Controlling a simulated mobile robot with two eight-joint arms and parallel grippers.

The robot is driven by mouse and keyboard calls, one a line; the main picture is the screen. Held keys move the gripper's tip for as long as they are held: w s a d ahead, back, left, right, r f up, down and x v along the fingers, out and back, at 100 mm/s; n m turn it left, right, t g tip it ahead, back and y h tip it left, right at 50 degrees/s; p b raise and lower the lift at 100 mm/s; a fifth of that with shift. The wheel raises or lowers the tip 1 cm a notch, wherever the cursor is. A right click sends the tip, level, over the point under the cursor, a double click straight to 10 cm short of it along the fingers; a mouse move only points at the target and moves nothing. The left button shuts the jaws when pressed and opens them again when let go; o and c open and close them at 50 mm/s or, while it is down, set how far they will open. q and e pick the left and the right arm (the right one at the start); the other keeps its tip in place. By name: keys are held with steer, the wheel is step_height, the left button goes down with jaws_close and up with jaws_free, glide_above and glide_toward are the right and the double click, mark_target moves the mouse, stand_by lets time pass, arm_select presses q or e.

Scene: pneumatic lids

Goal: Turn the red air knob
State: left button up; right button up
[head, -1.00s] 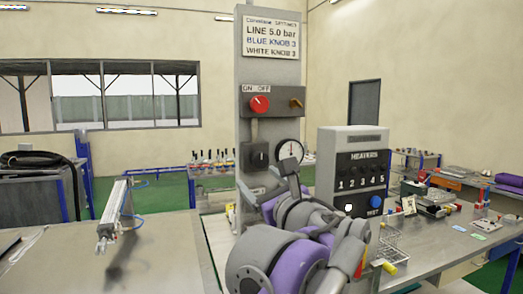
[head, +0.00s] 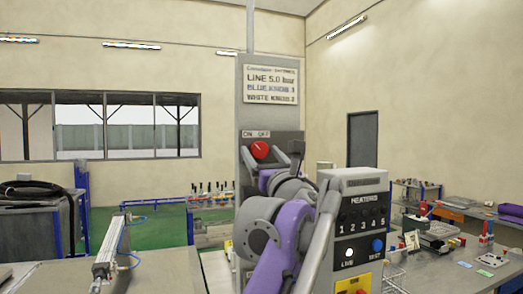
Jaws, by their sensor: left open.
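The red air knob (head: 260,150) sits on a grey upright panel (head: 247,185), below the ON and OFF labels. A light mark shows on the knob's upper left, toward ON. My left gripper (head: 286,158) is open, just right of the knob in the head view and at about its height. It looks empty, and I cannot tell whether a finger touches the knob. My arm hides the panel's lower right part, including the gauge. My right gripper is not in view.
A sign (head: 271,80) on the panel reads LINE 5.0 bar. A grey heaters box (head: 366,180) with several dark knobs and two round buttons stands right of my arm. A pneumatic cylinder (head: 105,255) is at the lower left. Benches with small parts stand at the right.

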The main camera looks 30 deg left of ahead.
arm_select(q)
steer(key=shift+w+a+r, duration=0.1)
steer(key=shift+w+a, duration=0.05)
steer(key=shift+a, duration=0.05)
jaws_close()
stand_by(0.4)
